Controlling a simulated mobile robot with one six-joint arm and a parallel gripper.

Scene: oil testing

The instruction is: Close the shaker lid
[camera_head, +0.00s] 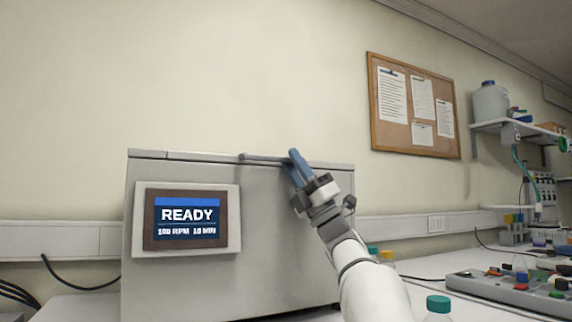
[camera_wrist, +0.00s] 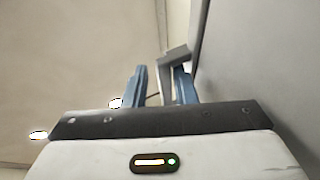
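The shaker (camera_head: 225,275) is a big grey box with a lit screen (camera_head: 187,216) reading READY, 100 RPM, 10 MIN. Its lid (camera_head: 190,156) looks flat and level along the top, with no visible gap. A thin grey handle (camera_head: 262,157) sticks out at the lid's front edge. My gripper (camera_head: 297,160) is at the handle's right end, its blue fingers pointing up. In the wrist view the fingers (camera_wrist: 160,85) stand apart, and the grey handle end (camera_wrist: 174,55) shows between them, close to the right finger. I cannot tell whether they touch it.
Bottles with coloured caps (camera_head: 438,305) stand on the bench right of the shaker. A grey tray with coloured parts (camera_head: 490,283) lies farther right. A wall shelf (camera_head: 500,125) holds a large container (camera_head: 490,102). A black cable (camera_head: 80,285) runs at the left.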

